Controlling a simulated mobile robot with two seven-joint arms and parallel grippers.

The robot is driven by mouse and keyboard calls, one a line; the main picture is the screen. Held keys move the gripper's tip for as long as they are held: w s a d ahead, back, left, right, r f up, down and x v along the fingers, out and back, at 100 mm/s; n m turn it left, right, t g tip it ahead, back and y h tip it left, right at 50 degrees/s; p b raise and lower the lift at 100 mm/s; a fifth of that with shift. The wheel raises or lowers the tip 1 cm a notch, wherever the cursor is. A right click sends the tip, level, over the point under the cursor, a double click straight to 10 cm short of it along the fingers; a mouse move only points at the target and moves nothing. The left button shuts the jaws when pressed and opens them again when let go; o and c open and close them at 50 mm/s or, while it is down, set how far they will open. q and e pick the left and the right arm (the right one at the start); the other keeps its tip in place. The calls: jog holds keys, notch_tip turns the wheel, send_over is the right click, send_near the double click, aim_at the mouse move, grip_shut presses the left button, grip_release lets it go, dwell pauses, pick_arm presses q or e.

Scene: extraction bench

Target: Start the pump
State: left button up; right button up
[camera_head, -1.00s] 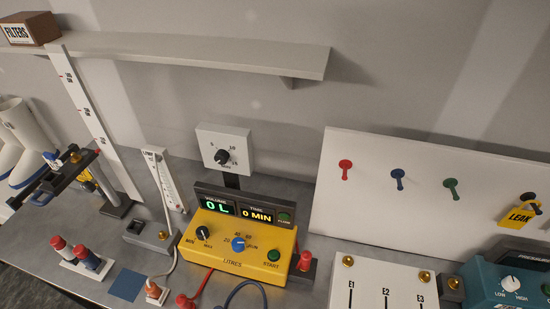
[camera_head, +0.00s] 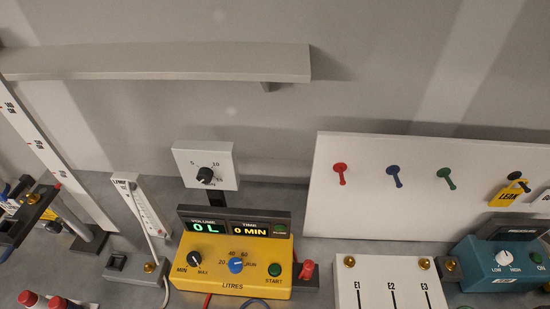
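The yellow pump box (camera_head: 215,275) stands on the bench at the lower middle. Its display (camera_head: 232,229) reads volume 0 L and time 0 MIN. It has a black MIN/MAX knob (camera_head: 194,260), a blue litres knob (camera_head: 236,265) and a green START button (camera_head: 275,270). Neither of my grippers shows clearly in the view.
A grey shelf (camera_head: 170,62) runs along the wall. A dial on a white plate (camera_head: 205,174) stands behind the pump. At right are a white peg board (camera_head: 420,215), an E1–E3 panel (camera_head: 385,290) and a teal box (camera_head: 490,268). Red-capped bottles (camera_head: 28,298) stand lower left.

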pick_arm(q)
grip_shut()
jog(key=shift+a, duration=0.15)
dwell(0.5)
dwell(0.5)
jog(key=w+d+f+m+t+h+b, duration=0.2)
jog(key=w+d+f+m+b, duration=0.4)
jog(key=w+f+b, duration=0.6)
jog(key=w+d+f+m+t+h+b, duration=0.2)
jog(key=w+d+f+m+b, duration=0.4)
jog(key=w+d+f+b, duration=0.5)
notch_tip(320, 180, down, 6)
jog(key=b, duration=0.6)
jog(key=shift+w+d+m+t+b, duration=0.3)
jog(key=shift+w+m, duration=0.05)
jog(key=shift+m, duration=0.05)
